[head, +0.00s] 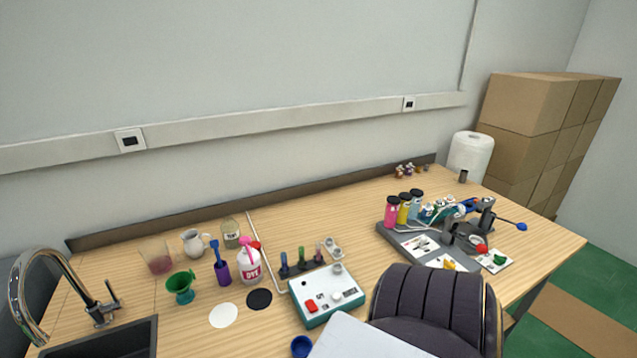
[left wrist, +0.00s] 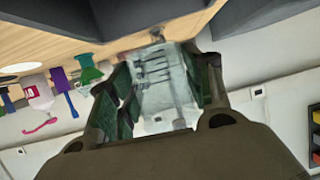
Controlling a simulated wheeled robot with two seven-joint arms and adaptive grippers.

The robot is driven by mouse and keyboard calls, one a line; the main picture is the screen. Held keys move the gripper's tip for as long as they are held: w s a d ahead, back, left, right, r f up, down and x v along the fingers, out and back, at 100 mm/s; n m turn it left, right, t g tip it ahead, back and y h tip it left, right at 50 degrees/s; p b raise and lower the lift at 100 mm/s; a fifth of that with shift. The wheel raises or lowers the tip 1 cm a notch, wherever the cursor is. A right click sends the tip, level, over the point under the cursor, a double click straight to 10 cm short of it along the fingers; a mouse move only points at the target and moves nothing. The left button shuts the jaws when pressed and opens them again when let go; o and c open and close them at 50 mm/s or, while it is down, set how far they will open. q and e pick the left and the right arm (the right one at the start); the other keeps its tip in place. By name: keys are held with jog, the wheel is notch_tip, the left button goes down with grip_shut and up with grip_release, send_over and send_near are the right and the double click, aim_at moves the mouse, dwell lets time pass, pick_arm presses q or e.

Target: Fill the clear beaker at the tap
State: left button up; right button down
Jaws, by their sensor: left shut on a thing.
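In the left wrist view, my left gripper (left wrist: 166,92) is shut on the clear beaker (left wrist: 160,68), whose dark graduation marks show between the two green-padded fingers. I cannot tell whether there is liquid in it. In the head view, the curved chrome tap (head: 32,275) stands at the far left beside the dark sink (head: 115,340). Neither gripper nor the held beaker shows in the head view.
A beaker with pinkish content (head: 158,261), white jug (head: 193,243), green funnel (head: 180,287), purple cylinder (head: 222,272) and dye bottle (head: 249,268) stand right of the tap. A teal-edged device (head: 330,298) sits mid-table. A grey tray (head: 400,243) with bottles stands farther right.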

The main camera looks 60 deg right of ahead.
pick_arm(q)
jog(key=shift+r, duration=0.15)
jog(key=shift+r, duration=2.9)
